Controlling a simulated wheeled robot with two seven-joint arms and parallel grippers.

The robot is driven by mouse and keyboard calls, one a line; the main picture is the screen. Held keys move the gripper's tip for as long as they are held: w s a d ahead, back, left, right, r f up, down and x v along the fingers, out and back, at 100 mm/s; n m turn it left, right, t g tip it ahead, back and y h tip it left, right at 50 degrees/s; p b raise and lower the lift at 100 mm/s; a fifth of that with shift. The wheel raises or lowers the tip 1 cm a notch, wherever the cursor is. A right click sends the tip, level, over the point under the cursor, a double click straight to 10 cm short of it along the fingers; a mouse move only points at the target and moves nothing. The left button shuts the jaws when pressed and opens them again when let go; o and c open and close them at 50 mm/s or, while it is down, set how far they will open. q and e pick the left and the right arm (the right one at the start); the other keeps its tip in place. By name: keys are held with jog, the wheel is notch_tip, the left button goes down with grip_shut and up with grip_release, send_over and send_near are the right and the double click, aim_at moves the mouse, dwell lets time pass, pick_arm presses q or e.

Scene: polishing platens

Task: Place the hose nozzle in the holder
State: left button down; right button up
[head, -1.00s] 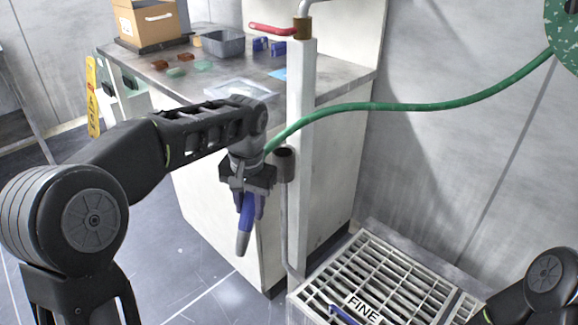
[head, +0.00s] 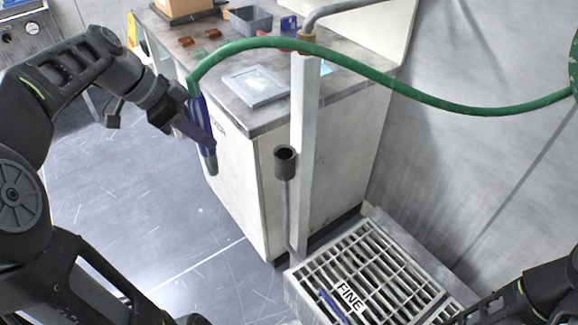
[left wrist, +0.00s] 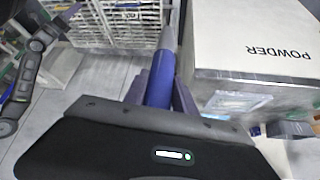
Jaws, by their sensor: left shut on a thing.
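The hose nozzle (head: 203,125) has a blue body and a grey tip, with the green hose (head: 430,98) running from its top. My left gripper (head: 198,118) is shut on it and holds it in the air, tip down and slightly tilted. In the left wrist view the nozzle (left wrist: 160,80) stands between the fingers of the left gripper (left wrist: 158,95). The holder (head: 285,161) is a dark, open-topped cup on a thin pipe beside a pale post. It looks empty, and the nozzle is apart from it, to its left. My right gripper is out of view.
The pale post (head: 305,150) rises right of the holder. A counter (head: 262,118) behind carries a grey bin (head: 251,20), a flat tray (head: 257,86) and small blocks. A grating (head: 385,265) marked FINE lies below right, with a blue item (head: 333,305) on it. Floor at left is clear.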

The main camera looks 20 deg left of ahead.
pick_arm(q)
jog(key=w+d+p, duration=0.2)
jog(key=w+d, duration=0.3)
jog(key=w, duration=0.4)
jog(key=w+d+p, duration=0.3)
jog(key=w+d, duration=0.2)
jog(key=w, duration=0.3)
notch_tip(320, 180, down, 5)
jog(key=shift+f, duration=0.2)
notch_tip(320, 180, down, 6)
jog(key=shift+w, duration=0.15)
jog(key=shift+d+f, duration=0.1)
